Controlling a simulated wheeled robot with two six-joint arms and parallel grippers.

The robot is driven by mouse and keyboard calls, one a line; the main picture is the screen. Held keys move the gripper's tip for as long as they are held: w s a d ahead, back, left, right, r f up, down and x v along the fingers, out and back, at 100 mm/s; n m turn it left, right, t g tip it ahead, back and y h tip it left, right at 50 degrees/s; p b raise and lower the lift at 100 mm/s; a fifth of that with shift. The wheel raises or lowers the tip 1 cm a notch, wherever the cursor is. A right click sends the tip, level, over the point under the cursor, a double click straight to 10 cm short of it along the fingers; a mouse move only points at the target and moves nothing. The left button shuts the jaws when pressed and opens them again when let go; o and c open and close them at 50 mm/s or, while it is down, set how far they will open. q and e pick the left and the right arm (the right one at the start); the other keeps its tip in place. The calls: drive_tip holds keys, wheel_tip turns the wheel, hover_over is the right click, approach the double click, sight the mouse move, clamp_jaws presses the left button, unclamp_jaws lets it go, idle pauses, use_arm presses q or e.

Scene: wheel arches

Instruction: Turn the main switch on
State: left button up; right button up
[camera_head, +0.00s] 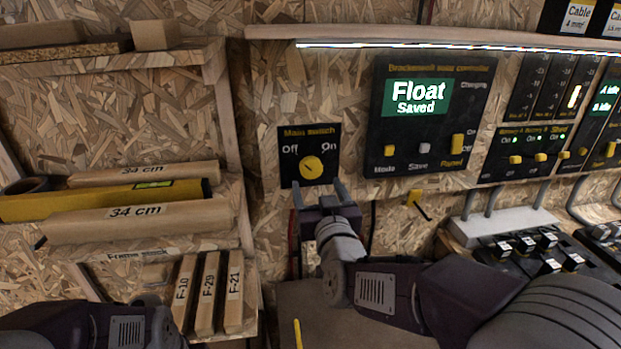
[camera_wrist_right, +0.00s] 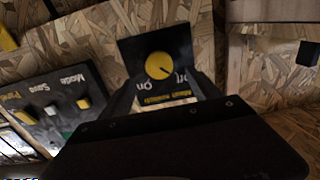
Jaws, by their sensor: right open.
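The main switch (camera_head: 310,154) is a black panel on the chipboard wall with a round yellow knob (camera_head: 311,167) below the labels Off and On. In the wrist view, which shows the panel upside down, the dark mark on the knob (camera_wrist_right: 159,66) appears to point towards the Off label. My right gripper (camera_head: 319,190) is open and empty just below and in front of the knob, its fingers pointing up at the panel. The fingers appear apart from the knob. My left arm shows at the bottom left, but its gripper is out of view.
Right of the switch is a solar controller (camera_head: 430,115) reading Float, Saved. More switch panels (camera_head: 530,145) follow further right. A wooden shelf edge (camera_head: 248,215) with battens and a yellow level (camera_head: 100,201) stands left. A yellow-black lever (camera_head: 415,199) sits below the controller.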

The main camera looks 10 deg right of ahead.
sight(312, 171)
drive_tip(key=w, duration=0.7)
drive_tip(key=shift+w+d, duration=0.1)
drive_tip(key=shift+w, duration=0.15)
drive_tip(key=shift+f, duration=0.1)
drive_tip(key=c, duration=1.4)
